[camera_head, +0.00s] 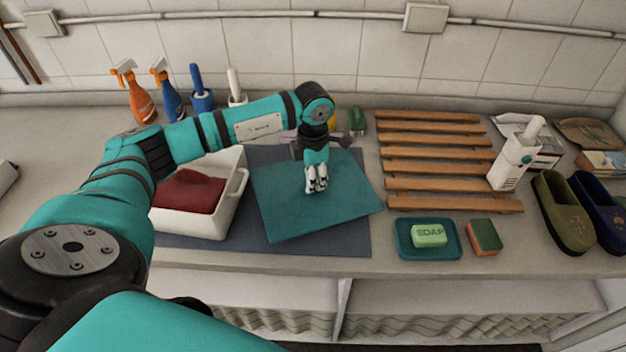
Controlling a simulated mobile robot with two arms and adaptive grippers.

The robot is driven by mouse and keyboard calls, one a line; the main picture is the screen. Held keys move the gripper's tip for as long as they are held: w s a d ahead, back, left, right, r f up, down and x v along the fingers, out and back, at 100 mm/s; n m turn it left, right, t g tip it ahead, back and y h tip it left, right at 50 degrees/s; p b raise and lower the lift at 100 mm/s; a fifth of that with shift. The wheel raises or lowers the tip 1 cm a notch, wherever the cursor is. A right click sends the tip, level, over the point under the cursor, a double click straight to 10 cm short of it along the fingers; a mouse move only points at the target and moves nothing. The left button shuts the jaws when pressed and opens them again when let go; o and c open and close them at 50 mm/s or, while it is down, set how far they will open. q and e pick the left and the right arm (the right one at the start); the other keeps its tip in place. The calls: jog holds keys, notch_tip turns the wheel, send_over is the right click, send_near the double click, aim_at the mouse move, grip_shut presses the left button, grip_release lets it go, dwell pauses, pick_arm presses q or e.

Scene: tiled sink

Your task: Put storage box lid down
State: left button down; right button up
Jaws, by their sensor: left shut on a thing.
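The storage box lid (280,208) is a flat teal panel over the right part of a dark blue-grey mat (345,243), turned a little relative to it. My left gripper (316,188) comes down over the lid's middle and is shut on it; the fingers hide the grasped spot. I cannot tell whether the lid touches the mat. The white storage box (215,222) stands open to the left of the lid, with a dark red cloth (188,192) inside. My right gripper is not in view.
A wooden slatted rack (438,167) lies right of the lid. A teal soap dish (405,250) and a sponge (483,236) sit near the front edge. Spray bottles (139,102) and brushes (201,98) stand behind. Clogs (562,212) are at the right.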

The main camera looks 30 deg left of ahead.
pick_arm(q)
jog(key=shift+w+a, duration=0.2)
jog(key=shift+w, duration=0.1)
jog(key=shift+f, duration=0.2)
notch_tip(320, 180, down, 2)
jog(key=shift+f+p, duration=0.1)
jog(key=shift+p, duration=0.85)
jog(key=shift+f, duration=0.65)
jog(key=c, duration=1.2)
grip_release()
jog(key=shift+r, duration=0.15)
